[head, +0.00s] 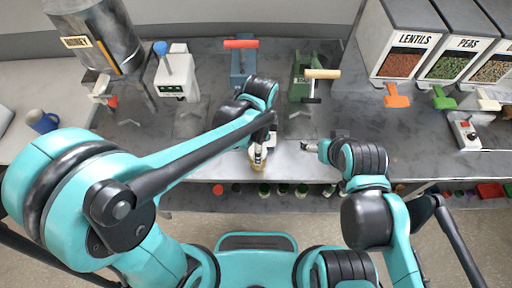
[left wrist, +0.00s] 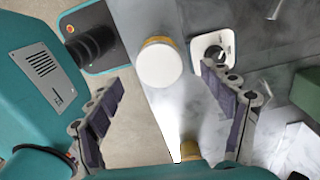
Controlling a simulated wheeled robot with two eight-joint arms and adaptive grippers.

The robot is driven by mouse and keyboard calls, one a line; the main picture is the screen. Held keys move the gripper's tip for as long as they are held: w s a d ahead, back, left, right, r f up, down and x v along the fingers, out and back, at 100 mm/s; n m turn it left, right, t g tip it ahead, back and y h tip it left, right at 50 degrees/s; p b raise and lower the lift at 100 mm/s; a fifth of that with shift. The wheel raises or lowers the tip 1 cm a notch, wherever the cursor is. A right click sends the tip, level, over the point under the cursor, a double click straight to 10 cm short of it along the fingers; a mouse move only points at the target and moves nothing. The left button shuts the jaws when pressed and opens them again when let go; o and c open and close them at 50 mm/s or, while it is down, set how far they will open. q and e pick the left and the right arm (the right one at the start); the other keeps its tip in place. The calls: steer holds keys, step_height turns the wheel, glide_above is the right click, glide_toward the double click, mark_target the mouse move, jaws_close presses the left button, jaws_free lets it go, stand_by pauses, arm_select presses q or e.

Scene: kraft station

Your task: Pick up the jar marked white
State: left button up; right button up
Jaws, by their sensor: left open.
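A jar with a round white top and an amber side (left wrist: 160,65) shows in the left wrist view, at the table's front edge. I cannot read any marking on it. My left gripper (left wrist: 162,82) is open, with one finger to each side of the jar and the jar's top showing between the fingertips. In the head view the left gripper (head: 258,152) is over the front edge of the table, and a yellowish jar (head: 259,164) shows just under it, partly hidden. My right gripper (head: 309,147) is to the right, apart from the jar; its opening is unclear.
Several green-topped and red-topped jars (head: 264,190) stand on a shelf below the table edge. A green press (head: 301,80) and a blue press (head: 241,65) stand behind. Bins of lentils (head: 400,64) and peas (head: 448,66) are at the back right. A blue mug (head: 41,121) is far left.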

arm_select(q)
steer(key=f+b, duration=0.2)
steer(key=f, duration=0.5)
steer(key=shift+a+f, duration=0.2)
steer(key=c, duration=1.6)
